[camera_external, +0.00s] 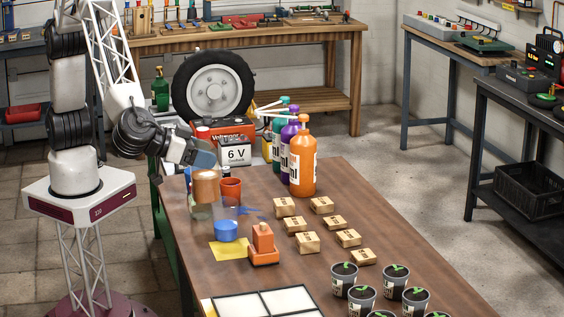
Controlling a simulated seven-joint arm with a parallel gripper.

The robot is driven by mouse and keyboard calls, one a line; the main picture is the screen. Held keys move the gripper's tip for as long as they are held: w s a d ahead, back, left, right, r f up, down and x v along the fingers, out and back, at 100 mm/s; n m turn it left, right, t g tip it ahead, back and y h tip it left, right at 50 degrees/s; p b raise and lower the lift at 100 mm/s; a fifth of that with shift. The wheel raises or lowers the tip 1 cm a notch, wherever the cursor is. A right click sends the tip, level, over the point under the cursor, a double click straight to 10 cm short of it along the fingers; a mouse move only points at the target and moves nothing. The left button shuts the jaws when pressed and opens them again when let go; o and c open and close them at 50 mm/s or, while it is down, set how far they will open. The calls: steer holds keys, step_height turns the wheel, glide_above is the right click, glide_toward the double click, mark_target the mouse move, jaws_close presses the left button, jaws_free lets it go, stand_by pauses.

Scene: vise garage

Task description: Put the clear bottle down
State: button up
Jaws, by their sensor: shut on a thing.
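My gripper (204,158) is at the back left corner of the brown table, directly above a copper-brown cylinder (206,186). It is shut on what appears to be the clear bottle (200,211), whose see-through body shows below the brown part. The fingers' contact is small and partly hidden, and I cannot tell whether the bottle's base touches the table. A second clear vessel (226,212) with blue in its lower part stands in front and to the right. An orange-red cup (231,189) is just right of the brown part.
A yellow square (229,250) and an orange block-shaped object (263,246) lie in front. Small boxes (307,243), potted seedlings (361,300) and a white-panelled tray (262,303) occupy the table further forward.

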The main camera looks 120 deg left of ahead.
steer(key=s+d+f, duration=0.2)
steer(key=d+f, duration=0.1)
steer(key=f, duration=0.6)
steer(key=shift+s+f, duration=0.35)
steer(key=shift+s, duration=0.05)
steer(key=shift+w+d, duration=0.1)
steer(key=shift+w, duration=0.05)
steer(key=w+d, duration=0.3)
steer(key=w, duration=0.4)
steer(key=w+d+f, duration=0.1)
steer(key=w+d, duration=0.2)
steer(key=w, duration=0.4)
steer(key=shift+w+f, duration=0.25)
steer(key=shift+f, duration=1.75)
steer(key=shift+f, duration=0.1)
steer(key=o, duration=1.1)
steer(key=shift+c, duration=0.2)
